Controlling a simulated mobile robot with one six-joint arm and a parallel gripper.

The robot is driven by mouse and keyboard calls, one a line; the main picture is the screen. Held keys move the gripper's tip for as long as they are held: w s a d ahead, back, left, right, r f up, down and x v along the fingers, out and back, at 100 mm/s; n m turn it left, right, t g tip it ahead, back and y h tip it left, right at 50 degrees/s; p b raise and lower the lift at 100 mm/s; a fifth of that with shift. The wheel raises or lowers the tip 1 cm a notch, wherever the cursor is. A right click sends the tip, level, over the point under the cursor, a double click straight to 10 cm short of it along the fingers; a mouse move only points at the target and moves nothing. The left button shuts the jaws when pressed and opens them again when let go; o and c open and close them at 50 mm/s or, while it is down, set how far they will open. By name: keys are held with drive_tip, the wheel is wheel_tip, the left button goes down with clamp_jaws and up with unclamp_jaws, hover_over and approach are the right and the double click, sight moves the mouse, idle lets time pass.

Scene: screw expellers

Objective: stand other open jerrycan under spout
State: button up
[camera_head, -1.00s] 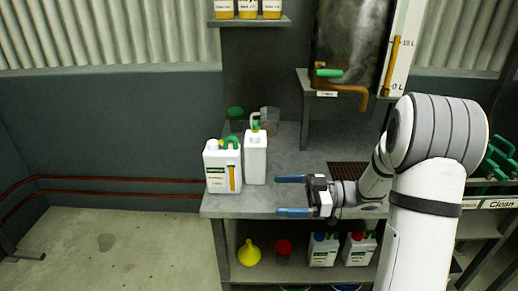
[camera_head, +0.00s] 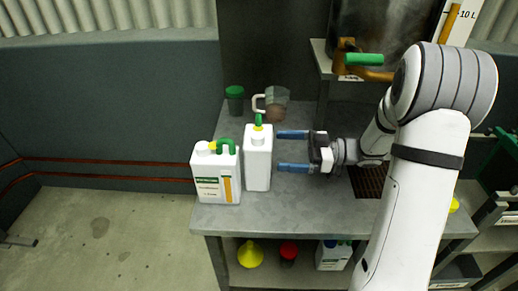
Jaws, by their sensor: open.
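Two white jerrycans stand upright on the left part of the bench (camera_head: 300,207). The front left jerrycan (camera_head: 207,184) has a green handle, a label and an amber level strip. The other jerrycan (camera_head: 257,165) stands just right of and behind it, with green and yellow at its top; I cannot tell whether either neck is uncapped. My gripper (camera_head: 280,150) is open and empty, its blue fingers pointing left close to the right side of the second jerrycan. The copper spout (camera_head: 374,75) with a green lever (camera_head: 363,60) is at the tank above right; my arm partly covers it.
A dark grate (camera_head: 368,184) is set in the bench, partly behind my arm. A green-lidded jar (camera_head: 235,99) and a clear jug (camera_head: 276,100) stand behind the jerrycans. A yellow funnel (camera_head: 250,254) is on the shelf below. The bench front is clear.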

sight(258, 148)
drive_tip(key=a, duration=0.2)
drive_tip(key=a+b, duration=0.1)
drive_tip(key=a, duration=0.4)
drive_tip(key=shift+w+a, duration=0.25)
drive_tip(key=shift+a, duration=0.1)
drive_tip(key=c, duration=1.1)
drive_tip(key=shift+r, duration=0.1)
drive_tip(key=shift+c, duration=0.8)
